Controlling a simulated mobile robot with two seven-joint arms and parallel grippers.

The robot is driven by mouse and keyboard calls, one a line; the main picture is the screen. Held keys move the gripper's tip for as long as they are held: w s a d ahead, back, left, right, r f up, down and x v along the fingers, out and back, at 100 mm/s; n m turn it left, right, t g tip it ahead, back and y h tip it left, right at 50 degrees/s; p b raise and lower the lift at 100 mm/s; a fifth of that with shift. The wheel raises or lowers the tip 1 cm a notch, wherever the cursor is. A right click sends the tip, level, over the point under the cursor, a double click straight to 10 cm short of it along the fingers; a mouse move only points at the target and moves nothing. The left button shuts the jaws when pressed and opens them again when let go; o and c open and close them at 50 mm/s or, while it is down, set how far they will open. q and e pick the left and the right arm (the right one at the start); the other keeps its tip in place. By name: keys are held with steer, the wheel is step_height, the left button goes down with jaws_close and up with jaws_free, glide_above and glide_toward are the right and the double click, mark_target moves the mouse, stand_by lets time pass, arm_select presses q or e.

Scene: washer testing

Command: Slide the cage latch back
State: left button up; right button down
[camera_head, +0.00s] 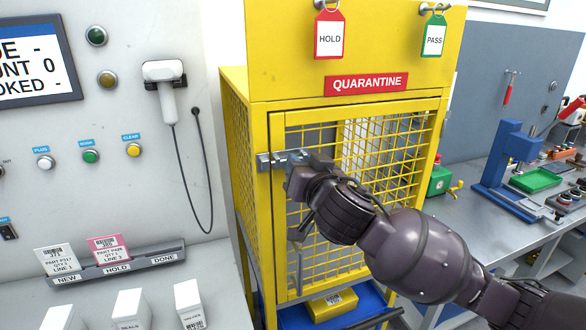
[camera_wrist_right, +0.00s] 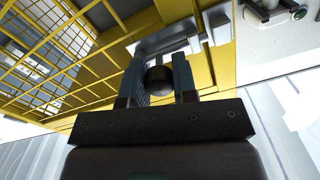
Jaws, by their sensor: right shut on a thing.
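The yellow quarantine cage (camera_head: 262,90) stands in the middle of the head view with its mesh door (camera_head: 345,190) closed against the frame. The grey metal cage latch (camera_head: 268,161) sits at the upper left edge of the door. My right gripper (camera_head: 290,172) is at the latch, its arm coming in from the lower right. In the right wrist view, the fingers (camera_wrist_right: 158,80) are shut around a dark round knob (camera_wrist_right: 159,79), just below the latch's grey bar (camera_wrist_right: 165,42). The gripper hides part of the latch in the head view. My left gripper is not in view.
A yellow box (camera_head: 331,304) lies on a blue tray (camera_head: 350,322) below the door. Red HOLD (camera_head: 329,35) and green PASS (camera_head: 434,36) tags hang above. A panel with a scanner (camera_head: 166,90) stands at left, a workbench (camera_head: 480,205) at right.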

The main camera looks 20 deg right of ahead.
steer(key=shift+d+r, duration=0.15)
steer(key=shift+d, duration=0.4)
steer(key=c, duration=1.2)
jaws_free()
steer(key=shift+d, duration=0.1)
steer(key=shift+c, duration=0.2)
steer(key=o, duration=0.3)
steer(key=shift+d, duration=0.15)
steer(key=shift+o, duration=0.2)
